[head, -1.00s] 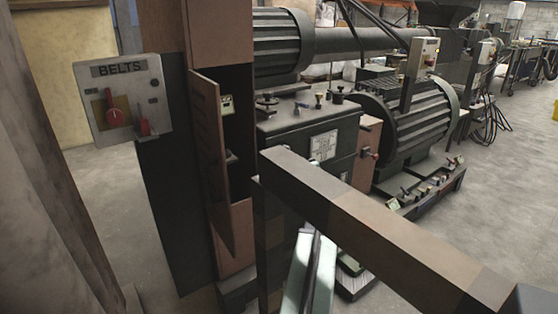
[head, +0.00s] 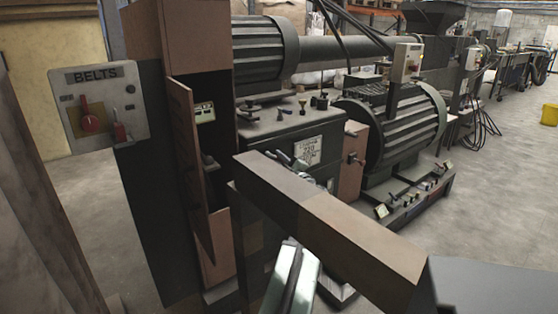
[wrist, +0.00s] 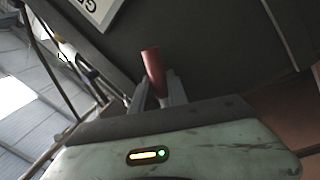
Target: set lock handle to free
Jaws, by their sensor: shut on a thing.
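In the wrist view, a red cylindrical handle (wrist: 153,70) stands out from a dark panel (wrist: 215,45). My gripper (wrist: 157,92) is shut on this handle, with one finger on each side of it. The handle's base is partly hidden between the fingers. In the head view, part of my gripper (head: 287,160) shows at the front of the dark machine cabinet (head: 305,130), just behind a rail. The held handle cannot be made out there. Whether it is the lock handle cannot be read from any label.
A brown-and-dark rail (head: 330,215) crosses in front of the cabinet. An open brown door (head: 190,160) and a BELTS panel (head: 98,105) with red knobs stand at left. A white plate (head: 308,150) is close to my gripper. Open floor lies at right.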

